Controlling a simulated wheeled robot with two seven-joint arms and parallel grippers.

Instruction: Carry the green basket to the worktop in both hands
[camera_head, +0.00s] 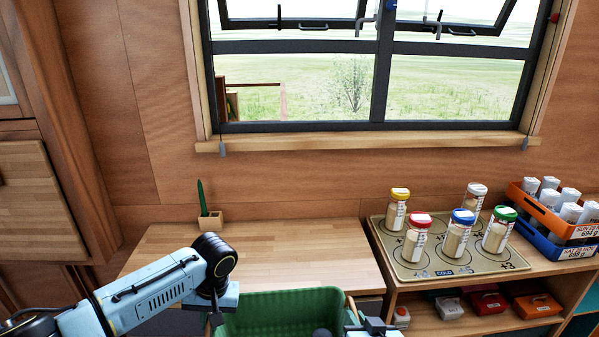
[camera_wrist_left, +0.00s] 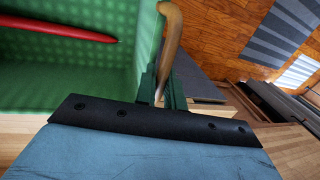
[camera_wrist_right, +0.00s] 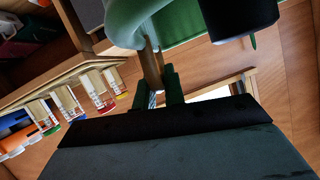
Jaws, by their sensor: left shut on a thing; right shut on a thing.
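The green basket (camera_head: 283,312) is at the bottom centre of the head view, in front of the wooden worktop (camera_head: 255,250); its lower part is cut off. My left gripper (camera_head: 218,312) is at the basket's left side. In the left wrist view its fingers (camera_wrist_left: 162,92) are shut on a curved wooden handle (camera_wrist_left: 172,35), and a red stick-like thing (camera_wrist_left: 70,28) shows inside the basket. My right gripper (camera_head: 370,328) is at the basket's right side, mostly out of frame. In the right wrist view its fingers (camera_wrist_right: 160,85) are shut on the other wooden handle (camera_wrist_right: 150,65).
To the right, a mat (camera_head: 450,263) carries several spice jars with coloured lids. An orange and blue rack (camera_head: 560,222) of containers stands further right. A small wooden holder (camera_head: 210,220) with a green item stands at the worktop's back left. The worktop's middle is bare.

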